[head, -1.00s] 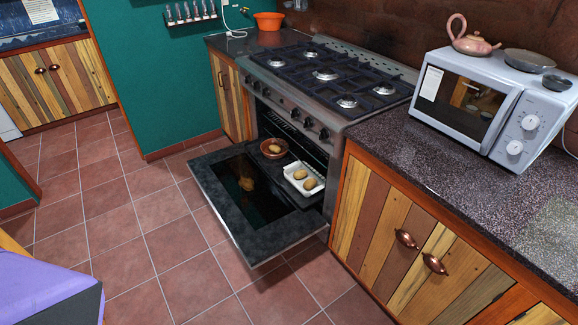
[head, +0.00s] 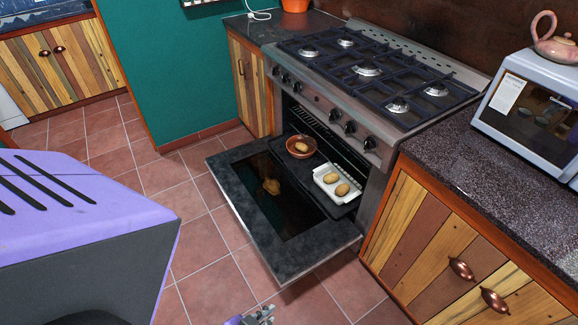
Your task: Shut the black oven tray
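The black oven tray (head: 342,209) is pulled part way out of the oven, above the lowered oven door (head: 238,190). A brown bowl (head: 300,147) with a potato-like item stands on its left part. A white dish (head: 325,188) with two more such items stands on its right part. The tray's back is hidden inside the oven. A gripper (head: 260,316) shows at the bottom edge, apart from the door and tray. It seems to be my left one, with purple beside it on the left. It is cut off, so its opening is unclear. My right gripper is out of view.
The stove (head: 385,80) with several burners is above the oven. A dark counter (head: 450,150) with a microwave (head: 530,110) is on the right, over a wooden cabinet (head: 425,240). Tiled floor (head: 200,235) is clear in front of the door.

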